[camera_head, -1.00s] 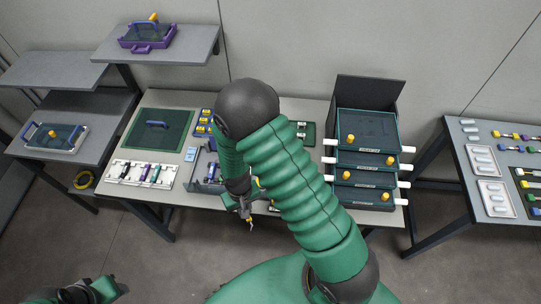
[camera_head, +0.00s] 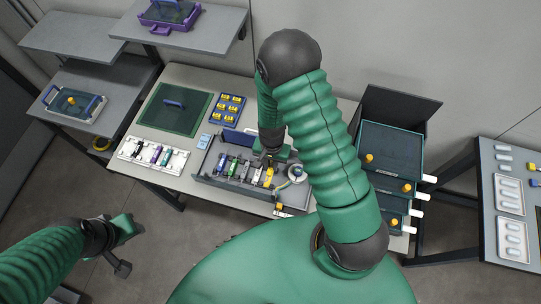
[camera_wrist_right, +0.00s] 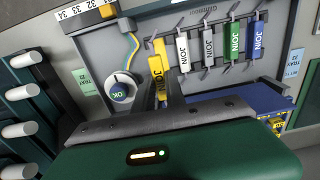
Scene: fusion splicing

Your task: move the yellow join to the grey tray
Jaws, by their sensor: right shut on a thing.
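The yellow join (camera_wrist_right: 158,66) stands at the left end of a row of joins in the grey fixture, in the right wrist view. It also shows in the head view (camera_head: 269,177). My right gripper (camera_wrist_right: 163,92) is shut on it, and the fingers hide part of it. In the head view my right gripper (camera_head: 268,160) is over the fixture (camera_head: 215,182). A pale grey tray (camera_head: 125,151) holding several joins lies on the table to the left. My left gripper (camera_head: 122,266) is low at the left, away from the table; its jaws are unclear.
White, grey, green and blue joins stand beside the yellow one. A round OK button (camera_wrist_right: 119,92) is close to its left. A green mat (camera_head: 174,108) and a blue rack (camera_head: 227,108) lie behind. Stacked green drawers (camera_head: 390,149) stand at the right.

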